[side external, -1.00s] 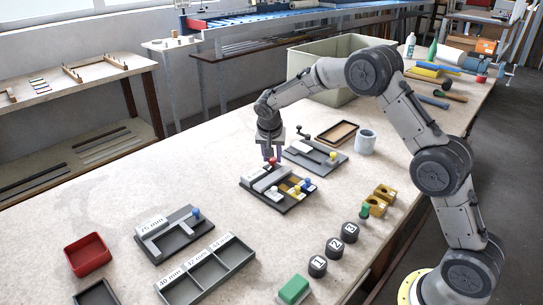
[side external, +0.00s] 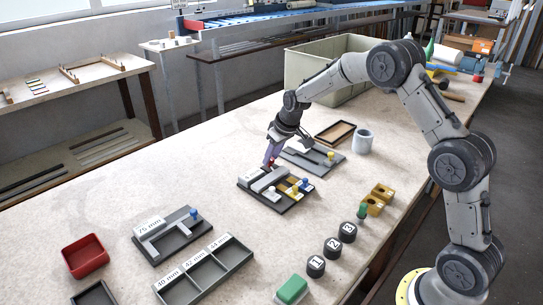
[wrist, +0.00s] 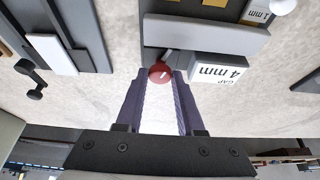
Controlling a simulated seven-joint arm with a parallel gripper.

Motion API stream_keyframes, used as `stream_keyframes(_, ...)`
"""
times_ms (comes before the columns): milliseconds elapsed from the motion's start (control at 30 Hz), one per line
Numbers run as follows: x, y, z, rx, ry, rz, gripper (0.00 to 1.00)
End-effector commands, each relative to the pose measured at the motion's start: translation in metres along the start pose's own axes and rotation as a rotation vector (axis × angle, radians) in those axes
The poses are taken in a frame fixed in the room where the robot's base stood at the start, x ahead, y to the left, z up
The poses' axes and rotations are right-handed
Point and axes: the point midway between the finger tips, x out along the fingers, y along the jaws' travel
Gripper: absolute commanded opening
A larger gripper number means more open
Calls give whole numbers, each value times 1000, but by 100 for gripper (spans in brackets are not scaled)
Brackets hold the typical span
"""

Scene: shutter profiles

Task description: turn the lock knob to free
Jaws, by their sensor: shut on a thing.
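The lock knob (wrist: 160,73) is a small red ball with a pale mark, at the edge of a dark grey fixture in the wrist view. My gripper (wrist: 161,80) has its two purple fingers on either side of the knob and is shut on it. In the side external view my gripper (side external: 269,163) is tilted and reaches down to the back of the fixture (side external: 262,196); its fingers mostly hide the knob there. A light grey bar (wrist: 205,35) and a white block labelled "GAP 4 mm" (wrist: 218,68) lie beside the knob.
A second grey fixture with a yellow knob (side external: 330,156) is close behind. A brown tray (side external: 335,133) and grey cup (side external: 364,141) stand farther right.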

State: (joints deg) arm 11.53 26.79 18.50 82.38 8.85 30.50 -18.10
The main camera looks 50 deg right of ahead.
Motion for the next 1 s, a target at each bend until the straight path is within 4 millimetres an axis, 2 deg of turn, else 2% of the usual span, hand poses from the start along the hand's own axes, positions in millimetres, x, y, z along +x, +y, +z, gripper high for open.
stream_keyframes(500,0,4,-1,-317,0,-129,0)
stream_keyframes(1000,0,4,-1,-382,0,-154,0)
